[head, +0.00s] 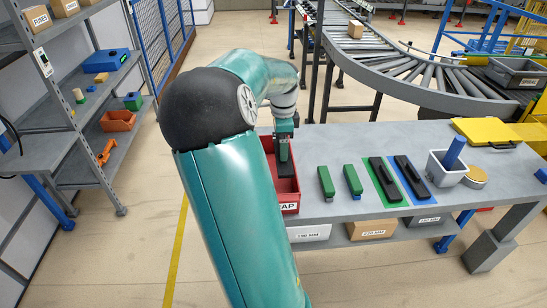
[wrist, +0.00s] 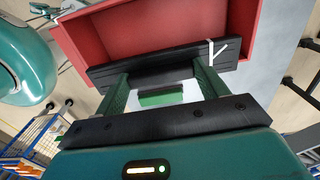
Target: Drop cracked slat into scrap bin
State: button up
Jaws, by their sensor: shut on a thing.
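The cracked slat (wrist: 150,62) is a black bar with a white forked crack mark near its right end in the wrist view. My gripper (wrist: 162,82) is shut on it, with one green finger at each side of the middle. In the head view my gripper (head: 285,140) points down at the red scrap bin (head: 289,207), and the dark slat (head: 286,168) shows within the bin's outline. I cannot tell how far it is above the bin floor. In the wrist view the red bin (wrist: 150,30) lies behind the slat, and its visible inside looks empty.
The bin stands at the left end of a grey bench (head: 330,208). To its right are two green blocks (head: 326,183), black slats on green and blue mats (head: 412,178), and a grey tub (head: 447,168). A roller conveyor (head: 400,70) curves behind. A shelf (head: 80,110) stands left.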

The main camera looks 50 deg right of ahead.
aim_at(275, 148)
jog(key=shift+w+a+f, duration=0.2)
jog(key=shift+w+f, duration=0.25)
jog(key=shift+f, duration=0.2)
jog(key=shift+w+a+f, duration=0.2)
jog(key=shift+w+f, duration=0.25)
jog(key=shift+f, duration=0.15)
jog(key=f, duration=0.3)
jog(key=shift+w+a+f, duration=0.1)
jog(key=shift+w+f, duration=0.15)
jog(key=shift+f, duration=0.1)
jog(key=shift+f, duration=0.15)
jog(key=shift+f, duration=0.35)
jog(key=shift+f, duration=0.1)
jog(key=o, duration=1.1)
jog(key=shift+c, duration=0.2)
